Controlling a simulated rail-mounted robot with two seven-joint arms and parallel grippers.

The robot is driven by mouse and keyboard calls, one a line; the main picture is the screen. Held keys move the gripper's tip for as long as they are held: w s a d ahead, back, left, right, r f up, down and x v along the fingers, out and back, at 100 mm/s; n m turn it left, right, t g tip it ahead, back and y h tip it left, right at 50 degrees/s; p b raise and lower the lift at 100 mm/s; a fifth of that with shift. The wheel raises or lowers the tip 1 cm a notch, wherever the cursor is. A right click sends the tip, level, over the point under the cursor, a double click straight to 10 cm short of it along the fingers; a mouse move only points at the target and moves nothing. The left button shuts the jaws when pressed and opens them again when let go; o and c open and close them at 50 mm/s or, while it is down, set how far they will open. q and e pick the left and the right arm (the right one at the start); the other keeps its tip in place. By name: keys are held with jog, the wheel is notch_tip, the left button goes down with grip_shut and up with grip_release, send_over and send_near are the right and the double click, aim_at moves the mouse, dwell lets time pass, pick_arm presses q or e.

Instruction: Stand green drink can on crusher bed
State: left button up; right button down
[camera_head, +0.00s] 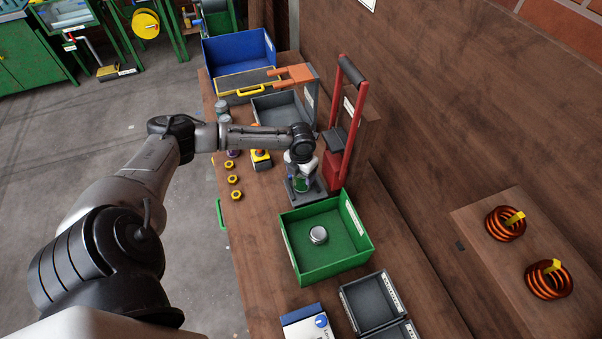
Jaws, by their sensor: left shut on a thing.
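The green drink can (301,184) is upright between the fingers of my left gripper (301,177), which is shut on it. The gripper points down from the end of my left arm and hides the can's upper part. The can is over the grey crusher bed (296,196), at the foot of the red-framed crusher (335,167). I cannot tell whether its base touches the bed. My right gripper is not in view.
A green bin (357,252) with a round silver can (318,235) stands just in front of the crusher. A grey tray (280,106) and a blue bin (238,55) are behind.

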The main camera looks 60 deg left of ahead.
pick_arm(q)
jog(key=shift+f, duration=0.25)
jog(key=shift+f, duration=0.1)
jog(key=o, duration=0.9)
notch_tip(320, 180, up, 12)
jog(key=shift+r, duration=0.2)
